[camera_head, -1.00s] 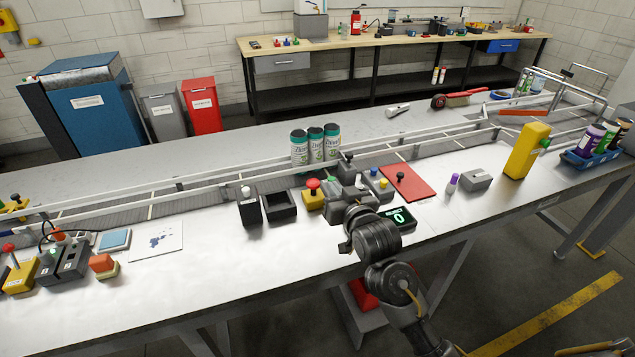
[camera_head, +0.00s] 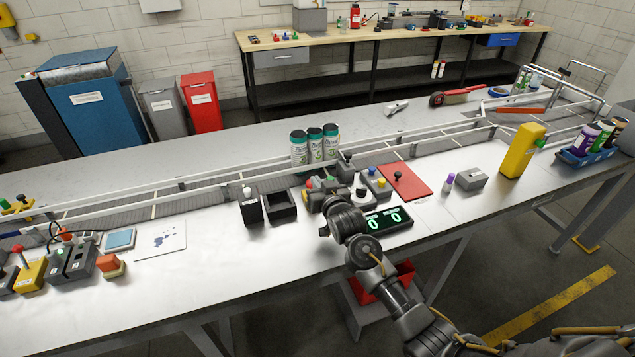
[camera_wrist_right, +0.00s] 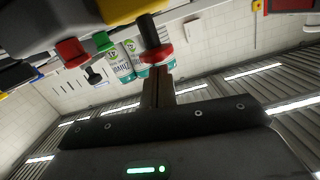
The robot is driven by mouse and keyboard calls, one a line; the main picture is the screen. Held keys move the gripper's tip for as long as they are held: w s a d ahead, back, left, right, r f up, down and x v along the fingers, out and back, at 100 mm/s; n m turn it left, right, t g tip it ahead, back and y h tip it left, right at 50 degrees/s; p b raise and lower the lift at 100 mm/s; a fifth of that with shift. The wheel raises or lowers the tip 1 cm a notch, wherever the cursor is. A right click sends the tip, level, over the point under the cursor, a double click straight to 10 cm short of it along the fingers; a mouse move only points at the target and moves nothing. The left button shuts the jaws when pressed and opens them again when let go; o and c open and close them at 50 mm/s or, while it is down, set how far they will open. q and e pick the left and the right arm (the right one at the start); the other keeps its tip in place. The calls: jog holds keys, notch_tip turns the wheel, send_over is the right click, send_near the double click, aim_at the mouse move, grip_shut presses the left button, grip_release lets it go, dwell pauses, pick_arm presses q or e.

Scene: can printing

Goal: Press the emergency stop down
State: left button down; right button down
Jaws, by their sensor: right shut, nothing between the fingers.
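The emergency stop (camera_head: 309,183) is a red mushroom cap on a yellow box, on the white table in front of the conveyor. In the head view my right gripper (camera_head: 325,184) is right beside it and hides much of it. In the right wrist view the red cap of the stop (camera_wrist_right: 157,57) shows with a dark stem and yellow base (camera_wrist_right: 124,9). The closed fingers of my right gripper (camera_wrist_right: 158,72) point at the cap, tips very close to it; I cannot tell whether they touch. My left gripper is not in view.
Several green-capped cans (camera_head: 315,145) stand behind the stop. A black open box (camera_head: 281,208) is to its left. A counter display (camera_head: 388,219), button boxes (camera_head: 376,183) and a red plate (camera_head: 405,182) are to the right.

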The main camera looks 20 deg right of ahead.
notch_tip(320, 180, down, 2)
jog(key=shift+s+f+b, duration=0.1)
jog(key=shift+b, duration=0.4)
jog(key=shift+r+p, duration=0.6)
jog(key=shift+p, duration=0.05)
jog(key=s+d+r, duration=0.1)
jog(key=s+r, duration=0.3)
jog(key=s, duration=0.6)
jog(key=shift+s+d+r, duration=0.15)
jog(key=shift+d+r, duration=0.05)
